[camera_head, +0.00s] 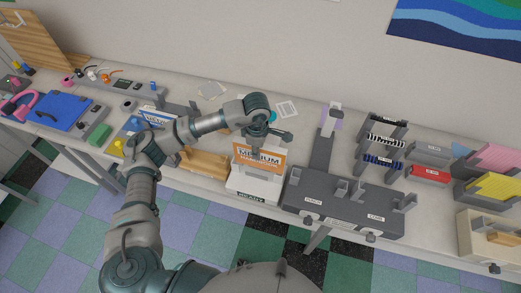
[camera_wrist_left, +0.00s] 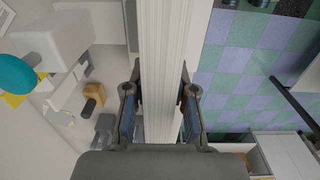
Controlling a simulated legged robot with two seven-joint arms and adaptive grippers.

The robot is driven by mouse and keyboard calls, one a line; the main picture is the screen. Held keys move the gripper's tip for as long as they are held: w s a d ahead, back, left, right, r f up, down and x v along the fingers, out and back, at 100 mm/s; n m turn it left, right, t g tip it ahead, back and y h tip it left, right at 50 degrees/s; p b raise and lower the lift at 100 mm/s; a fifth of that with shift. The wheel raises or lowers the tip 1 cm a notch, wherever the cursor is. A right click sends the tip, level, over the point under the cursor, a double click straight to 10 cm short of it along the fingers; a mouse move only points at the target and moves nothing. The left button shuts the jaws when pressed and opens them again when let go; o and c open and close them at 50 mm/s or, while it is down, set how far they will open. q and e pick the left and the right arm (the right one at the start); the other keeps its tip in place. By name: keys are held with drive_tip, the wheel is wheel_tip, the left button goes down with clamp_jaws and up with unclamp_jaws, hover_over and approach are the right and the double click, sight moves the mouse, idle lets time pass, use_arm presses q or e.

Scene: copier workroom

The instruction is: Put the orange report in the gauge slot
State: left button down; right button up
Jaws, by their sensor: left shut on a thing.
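The orange report (camera_head: 257,157), with a white label reading "MEDIUM", is upright in the head view. My left gripper (camera_head: 268,133) is shut on its top edge from above. In the left wrist view, the white ridged page edges of the report (camera_wrist_left: 164,60) run between the two fingers of the left gripper (camera_wrist_left: 160,98). The report is over or just behind a white block labelled "READY" (camera_head: 253,188); whether it touches that block or sits in a slot cannot be told. No gauge label can be read. My right gripper is not in view.
A dark grey fixture (camera_head: 340,205) with upright brackets stands right of the white block. Beyond it are racks with a red block (camera_head: 430,174) and yellow sheets (camera_head: 497,187). A wooden tray (camera_head: 204,162) is to the left. A blue board (camera_head: 52,110) lies far left.

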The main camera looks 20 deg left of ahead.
use_arm(q)
drive_tip(key=shift+a, duration=0.95)
drive_tip(key=shift+d+f, duration=0.1)
drive_tip(key=shift+d, duration=0.05)
drive_tip(key=shift+d+f+b, duration=0.15)
drive_tip(key=shift+d+b, duration=0.2)
drive_tip(key=shift+d+f, duration=0.1)
drive_tip(key=shift+f, duration=0.2)
drive_tip(key=shift+a+f+b, duration=0.25)
drive_tip(key=shift+b, duration=0.2)
drive_tip(key=shift+a+f, duration=0.2)
drive_tip(key=shift+d+f+b, duration=0.15)
drive_tip(key=shift+f+b, duration=0.15)
drive_tip(key=shift+b, duration=0.2)
drive_tip(key=shift+d+f+b, duration=0.1)
drive_tip(key=shift+f+b, duration=0.25)
drive_tip(key=shift+f, duration=0.15)
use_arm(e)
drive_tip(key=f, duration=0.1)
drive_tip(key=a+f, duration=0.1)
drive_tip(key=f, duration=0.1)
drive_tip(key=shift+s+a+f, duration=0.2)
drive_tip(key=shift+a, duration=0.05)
use_arm(q)
drive_tip(key=shift+f+b, duration=0.7)
drive_tip(key=shift+f, duration=0.05)
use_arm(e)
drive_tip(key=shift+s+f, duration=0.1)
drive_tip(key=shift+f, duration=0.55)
